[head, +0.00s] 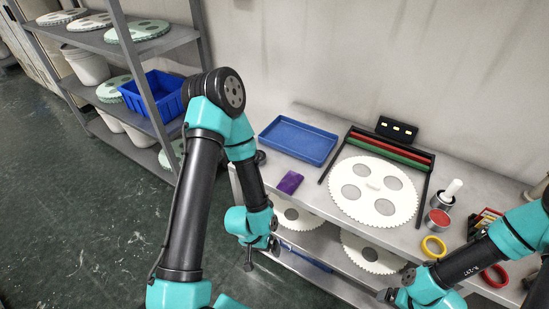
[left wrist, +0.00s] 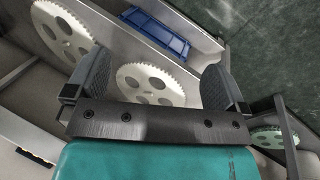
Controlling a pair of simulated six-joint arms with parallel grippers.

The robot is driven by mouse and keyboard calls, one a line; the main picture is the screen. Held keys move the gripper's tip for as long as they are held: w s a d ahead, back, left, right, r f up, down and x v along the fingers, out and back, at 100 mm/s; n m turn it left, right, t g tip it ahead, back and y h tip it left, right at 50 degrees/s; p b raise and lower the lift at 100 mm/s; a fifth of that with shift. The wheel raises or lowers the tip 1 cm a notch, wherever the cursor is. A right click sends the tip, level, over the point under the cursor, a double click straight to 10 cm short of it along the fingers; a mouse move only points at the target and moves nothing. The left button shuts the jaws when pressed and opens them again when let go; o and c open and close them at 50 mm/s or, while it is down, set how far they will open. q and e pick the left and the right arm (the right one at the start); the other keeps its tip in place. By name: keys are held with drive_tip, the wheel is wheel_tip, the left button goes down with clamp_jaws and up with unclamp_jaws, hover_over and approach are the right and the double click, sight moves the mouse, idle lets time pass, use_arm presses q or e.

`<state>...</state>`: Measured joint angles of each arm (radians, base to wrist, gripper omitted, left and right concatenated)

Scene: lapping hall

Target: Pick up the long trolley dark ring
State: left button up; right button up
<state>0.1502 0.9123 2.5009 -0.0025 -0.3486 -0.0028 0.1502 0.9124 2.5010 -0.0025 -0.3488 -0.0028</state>
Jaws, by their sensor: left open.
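On the long trolley (head: 335,222), a small dark round thing (head: 260,157) shows at the back left end, partly hidden by my left arm; it may be the dark ring. My left gripper (head: 261,254) hangs low at the trolley's left front, apart from that thing. In the left wrist view its jaws (left wrist: 152,88) are open and empty, with a white toothed disc on the lower shelf (left wrist: 146,82) seen beyond them. I cannot make out the dark ring in that view. My right gripper (head: 388,296) is at the bottom edge, its jaws unclear.
The trolley top holds a blue tray (head: 298,140), a purple block (head: 290,182), a large toothed disc (head: 374,190), a yellow ring (head: 433,247) and a red ring (head: 494,275). A shelf rack with a blue bin (head: 155,96) stands left. Floor between is clear.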

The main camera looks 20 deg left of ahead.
use_arm(q)
drive_tip(key=w+a+f+n+t+y, duration=0.1)
drive_tip(key=w+a+n+t+y, duration=0.15)
drive_tip(key=a+n, duration=0.35)
drive_tip(key=w+a+f+n+t+y, duration=0.15)
drive_tip(key=w+a+n, duration=0.25)
drive_tip(key=a, duration=0.4)
drive_tip(key=a+r+n+g+y, duration=0.15)
drive_tip(key=a+n+y, duration=0.7)
drive_tip(key=a, duration=1.15)
drive_tip(key=w+d+r+m+t+h, duration=0.3)
drive_tip(key=w+r+m+t+h, duration=0.3)
drive_tip(key=w+r+m, duration=0.95)
drive_tip(key=w+d+r+m+g+h, duration=0.1)
drive_tip(key=w+d+r+m+g, duration=0.2)
drive_tip(key=d+r+m, duration=0.4)
drive_tip(key=w+d+r+m+g+h, duration=0.1)
drive_tip(key=w+d+r+m+g, duration=0.2)
drive_tip(key=d+r+m+g, duration=0.3)
wheel_tip(320, 180, up, 3)
drive_tip(key=d+m, duration=0.1)
drive_tip(key=m, duration=0.5)
drive_tip(key=shift+w+d+m+h, duration=0.15)
drive_tip(key=shift+d+m+h, duration=0.1)
drive_tip(key=shift+m+h, duration=0.1)
drive_tip(key=shift+r, duration=0.1)
